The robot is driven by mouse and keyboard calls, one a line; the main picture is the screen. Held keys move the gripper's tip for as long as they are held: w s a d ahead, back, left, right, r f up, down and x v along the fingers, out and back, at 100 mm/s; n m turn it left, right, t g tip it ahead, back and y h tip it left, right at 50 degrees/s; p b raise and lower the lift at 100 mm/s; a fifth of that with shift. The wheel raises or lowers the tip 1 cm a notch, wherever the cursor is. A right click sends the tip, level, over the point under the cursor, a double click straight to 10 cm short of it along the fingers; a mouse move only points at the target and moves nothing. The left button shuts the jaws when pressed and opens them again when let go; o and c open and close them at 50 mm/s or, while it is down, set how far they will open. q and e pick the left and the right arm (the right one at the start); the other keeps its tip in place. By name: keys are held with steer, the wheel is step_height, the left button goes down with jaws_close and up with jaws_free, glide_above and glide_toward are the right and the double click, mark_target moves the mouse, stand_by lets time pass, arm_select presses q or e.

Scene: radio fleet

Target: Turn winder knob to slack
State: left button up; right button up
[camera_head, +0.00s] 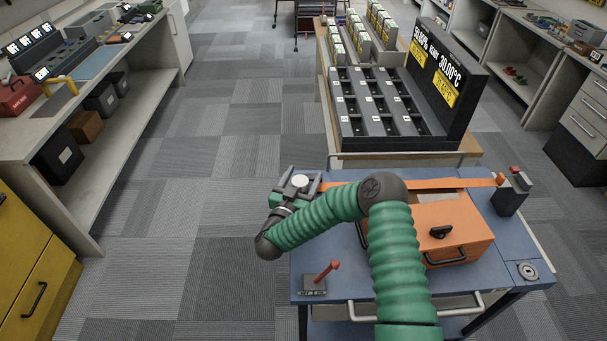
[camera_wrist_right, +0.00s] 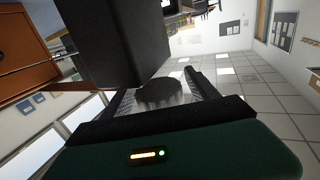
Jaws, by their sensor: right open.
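My right gripper (camera_head: 293,188) is at the left edge of the blue cart (camera_head: 345,279), by the left end of an orange strap (camera_head: 455,184). In the right wrist view, a dark round knob with a ridged edge (camera_wrist_right: 160,93) sits between its two open fingers. I cannot tell whether the fingers touch it. A dark block (camera_wrist_right: 125,45) stands beside the knob. In the head view a pale round disc shows at the gripper, and the gripper hides much of the winder. My left gripper is out of view.
A dark post with a red top (camera_head: 511,196) stands at the strap's right end. A red lever (camera_head: 327,270) is at the cart's near left. A bench with a black compartment rack (camera_head: 385,128) stands beyond the cart. Open carpet lies to the left.

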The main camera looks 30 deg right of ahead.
steer(key=shift+w+d, duration=0.25)
steer(key=shift+d, duration=0.15)
steer(key=c, duration=1.4)
steer(key=shift+o, duration=0.2)
steer(key=shift+a, duration=0.1)
steer(key=shift+r+n+t+y, duration=0.1)
steer(key=shift+n+t+y, duration=0.2)
steer(key=shift+t, duration=0.1)
